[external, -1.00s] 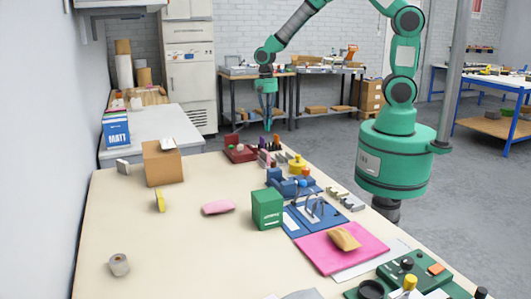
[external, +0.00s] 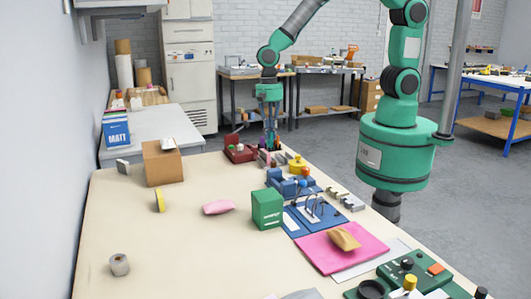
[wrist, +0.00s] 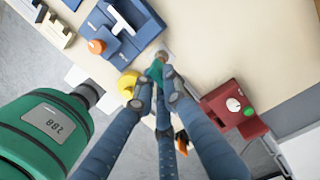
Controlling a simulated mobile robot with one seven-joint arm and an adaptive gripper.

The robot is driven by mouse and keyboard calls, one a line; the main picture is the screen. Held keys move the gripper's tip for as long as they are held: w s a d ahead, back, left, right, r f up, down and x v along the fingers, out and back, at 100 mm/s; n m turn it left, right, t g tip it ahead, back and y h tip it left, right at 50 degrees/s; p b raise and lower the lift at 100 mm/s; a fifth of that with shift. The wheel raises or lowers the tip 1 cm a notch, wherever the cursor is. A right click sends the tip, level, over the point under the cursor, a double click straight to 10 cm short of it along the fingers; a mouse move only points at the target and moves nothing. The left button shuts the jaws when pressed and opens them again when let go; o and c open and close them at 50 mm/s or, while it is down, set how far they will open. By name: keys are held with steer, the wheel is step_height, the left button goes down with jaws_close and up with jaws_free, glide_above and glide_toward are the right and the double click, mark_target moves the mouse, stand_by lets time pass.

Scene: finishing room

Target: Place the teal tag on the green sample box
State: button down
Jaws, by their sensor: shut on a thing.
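The green sample box (external: 267,209) stands upright on the beige table, near the middle of its right side in the external view. My gripper (external: 271,146) is low at the table's far end, well beyond the box. In the wrist view my gripper (wrist: 160,82) is shut on a small teal piece, which looks like the teal tag (wrist: 154,71). The fingers hide part of it, and I cannot tell whether it still touches the table. The green box is not clearly visible in the wrist view.
A pink block (external: 219,207) and brown carton (external: 162,162) are left; the table's front left is mostly clear.

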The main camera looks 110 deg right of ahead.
steer(key=s+a+r+p, duration=0.2)
steer(key=a+p, duration=0.1)
steer(key=a, duration=2.1)
steer(key=shift+w+a, duration=0.1)
steer(key=shift+w, duration=0.05)
glide_above(268, 194)
steer(key=shift+f, duration=0.65)
steer(key=shift+f, duration=1.8)
steer(key=shift+f, duration=0.1)
steer(key=c, duration=1.8)
jaws_free()
